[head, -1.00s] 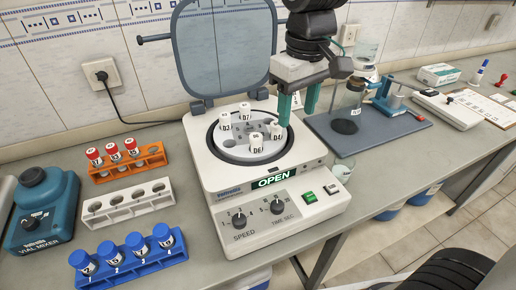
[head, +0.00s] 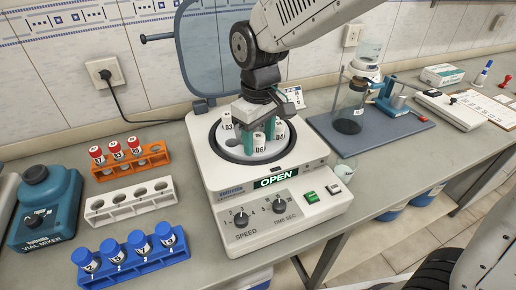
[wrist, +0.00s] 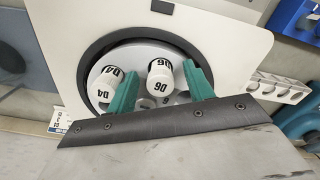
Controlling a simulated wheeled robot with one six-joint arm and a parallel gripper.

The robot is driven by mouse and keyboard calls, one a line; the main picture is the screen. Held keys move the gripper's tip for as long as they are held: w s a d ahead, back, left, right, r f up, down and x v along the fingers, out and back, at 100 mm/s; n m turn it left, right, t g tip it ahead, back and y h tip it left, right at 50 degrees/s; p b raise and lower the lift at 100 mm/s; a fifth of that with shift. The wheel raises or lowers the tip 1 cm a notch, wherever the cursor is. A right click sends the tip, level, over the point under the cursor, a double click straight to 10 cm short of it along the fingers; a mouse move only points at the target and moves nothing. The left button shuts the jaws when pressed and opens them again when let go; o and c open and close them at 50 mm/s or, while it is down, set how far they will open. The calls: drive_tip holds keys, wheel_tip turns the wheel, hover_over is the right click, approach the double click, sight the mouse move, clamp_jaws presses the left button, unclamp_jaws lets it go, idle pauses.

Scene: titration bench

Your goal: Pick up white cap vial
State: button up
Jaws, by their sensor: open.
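Several white-cap vials stand in the round rotor of the open centrifuge (head: 215,180). In the head view, the D6 vial (head: 259,147) is at the front of the rotor and the D4 vial (head: 281,130) is to its right. Another white-cap vial (head: 227,121) stands at the left. My gripper (head: 258,134) is open and pointed down over the rotor. In the wrist view, the D6 vial (wrist: 160,76) shows between the teal fingers (wrist: 160,70), and the D4 vial (wrist: 107,83) lies just outside one finger. Whether a finger touches D6 cannot be told. Other vials are partly hidden.
The raised centrifuge lid (head: 200,70) stands behind my gripper. An orange rack (head: 150,160) with red-cap vials, an empty white rack (head: 125,207) and a blue rack (head: 145,260) with blue-cap vials are at left. A glass apparatus (head: 352,98) stands at right.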

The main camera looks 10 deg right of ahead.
drive_tip(key=c, duration=1.1)
drive_tip(key=shift+o, duration=0.2)
